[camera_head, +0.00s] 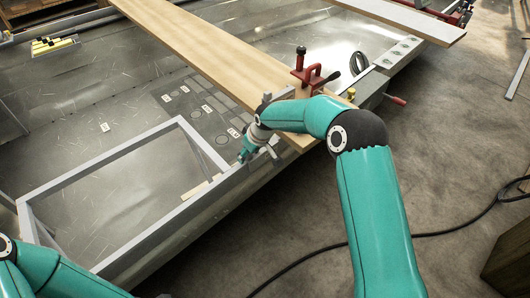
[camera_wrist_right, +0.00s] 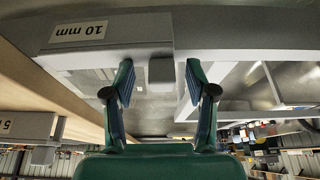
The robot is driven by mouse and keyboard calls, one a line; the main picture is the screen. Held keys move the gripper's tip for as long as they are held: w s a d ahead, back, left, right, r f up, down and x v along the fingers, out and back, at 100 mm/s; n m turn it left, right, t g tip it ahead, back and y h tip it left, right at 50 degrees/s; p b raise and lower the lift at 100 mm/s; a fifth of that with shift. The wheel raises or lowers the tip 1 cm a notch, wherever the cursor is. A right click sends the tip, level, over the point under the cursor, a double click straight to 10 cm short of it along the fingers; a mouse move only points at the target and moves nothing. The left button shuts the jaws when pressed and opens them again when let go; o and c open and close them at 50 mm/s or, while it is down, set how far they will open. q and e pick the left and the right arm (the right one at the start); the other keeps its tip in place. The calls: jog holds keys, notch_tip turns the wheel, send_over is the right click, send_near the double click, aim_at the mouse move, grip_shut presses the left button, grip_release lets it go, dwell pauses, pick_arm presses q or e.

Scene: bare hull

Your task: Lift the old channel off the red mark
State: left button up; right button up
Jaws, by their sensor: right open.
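My right gripper (camera_head: 246,154) reaches down to the near side of the grey metal frame on the plate, close to its right corner. In the right wrist view its two fingers (camera_wrist_right: 158,90) are open, with a gap between them. A small grey block end (camera_wrist_right: 161,70) shows beyond and between the fingertips; I cannot tell if it touches them. A grey bar (camera_wrist_right: 105,35) labelled "10 mm" lies across just ahead. I cannot tell which grey piece is the old channel. No red mark is visible. Only part of my left arm shows at the lower left; its gripper is out of view.
A long wooden plank (camera_head: 205,45) runs beside my right gripper, with a red clamp (camera_head: 310,75) on it. The grey frame (camera_head: 105,160) encloses bare plate. Small labelled pieces (camera_head: 185,100) lie beyond. A black cable (camera_head: 455,232) crosses the floor at right.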

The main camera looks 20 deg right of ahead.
grip_shut()
jog(key=shift+s, duration=0.1)
dwell(0.4)
